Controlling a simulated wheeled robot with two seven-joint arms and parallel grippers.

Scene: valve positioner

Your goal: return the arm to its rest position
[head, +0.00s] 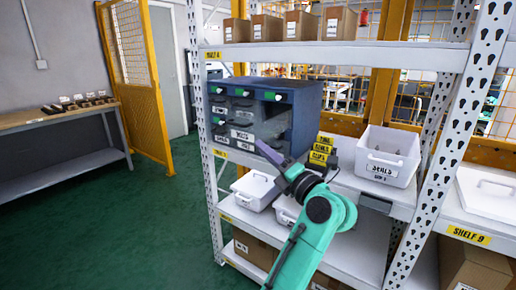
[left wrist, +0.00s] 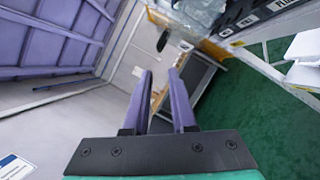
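My left arm (head: 308,235), teal with dark joints, reaches up from the bottom of the head view. My left gripper (head: 264,148) has purple fingers and is in front of the lower right part of a blue-grey drawer cabinet (head: 305,105) on the shelf. In the left wrist view the two purple fingers (left wrist: 161,75) stand apart with nothing between them. Whether the fingers touch the cabinet cannot be told. My right gripper is in neither view.
A lidded white box (head: 255,190) is below. A perforated white post (head: 455,140) rises at right. A workbench (head: 60,115) stands left; the green floor (head: 120,220) between is clear.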

